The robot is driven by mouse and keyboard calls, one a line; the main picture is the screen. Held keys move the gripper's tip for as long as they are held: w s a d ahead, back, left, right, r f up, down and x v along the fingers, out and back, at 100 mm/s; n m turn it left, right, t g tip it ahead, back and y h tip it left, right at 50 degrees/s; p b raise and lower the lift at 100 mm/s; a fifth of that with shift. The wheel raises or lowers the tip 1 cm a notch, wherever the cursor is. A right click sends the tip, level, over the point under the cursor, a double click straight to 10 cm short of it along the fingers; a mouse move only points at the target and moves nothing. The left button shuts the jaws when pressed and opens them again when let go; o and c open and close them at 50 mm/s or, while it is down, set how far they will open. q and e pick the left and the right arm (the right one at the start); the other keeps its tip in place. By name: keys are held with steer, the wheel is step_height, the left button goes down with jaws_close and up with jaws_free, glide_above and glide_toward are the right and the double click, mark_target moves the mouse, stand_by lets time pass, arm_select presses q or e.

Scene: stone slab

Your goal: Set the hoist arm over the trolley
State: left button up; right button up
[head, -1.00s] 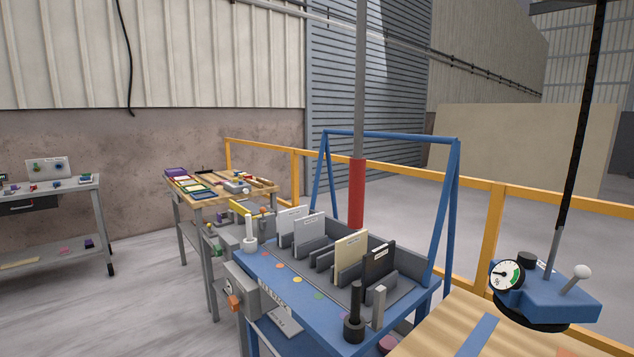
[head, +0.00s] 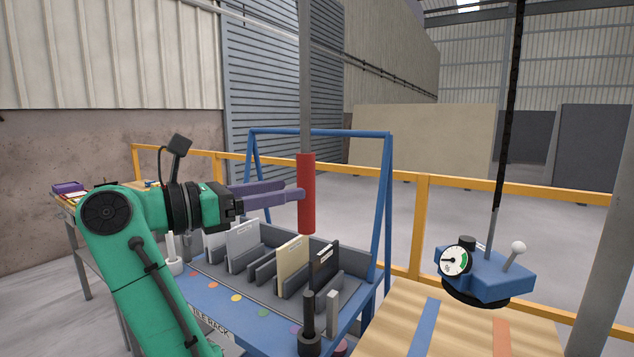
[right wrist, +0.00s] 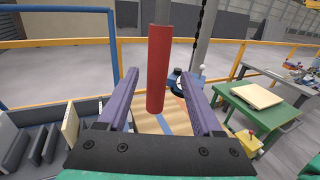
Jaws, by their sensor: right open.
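A red grip (head: 306,215) on an upright grey pole (head: 306,80) hangs over the blue rack; it also shows in the right wrist view (right wrist: 158,95). My right gripper (head: 294,191) has long purple fingers and is open, with its tips at the grip. In the right wrist view the grip stands between the fingers, with gaps on both sides. A blue lifter head (head: 490,268) with a gauge and a lever hangs by a black chain over a striped wooden top (head: 393,312). I cannot tell which stand is the trolley. My left gripper is out of view.
The blue rack (head: 225,298) holds upright tiles, with a blue frame (head: 388,200) behind. A yellow rail (head: 424,235) runs behind it all. A grey post (head: 608,260) stands at the right. A green table (right wrist: 245,110) with a pale slab shows in the right wrist view.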

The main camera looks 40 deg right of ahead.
steer(key=d+p, duration=0.1)
steer(key=d, duration=0.7)
steer(key=shift+s+d, duration=0.3)
steer(key=shift+d, duration=0.1)
steer(key=shift+a, duration=0.1)
jaws_close()
stand_by(0.6)
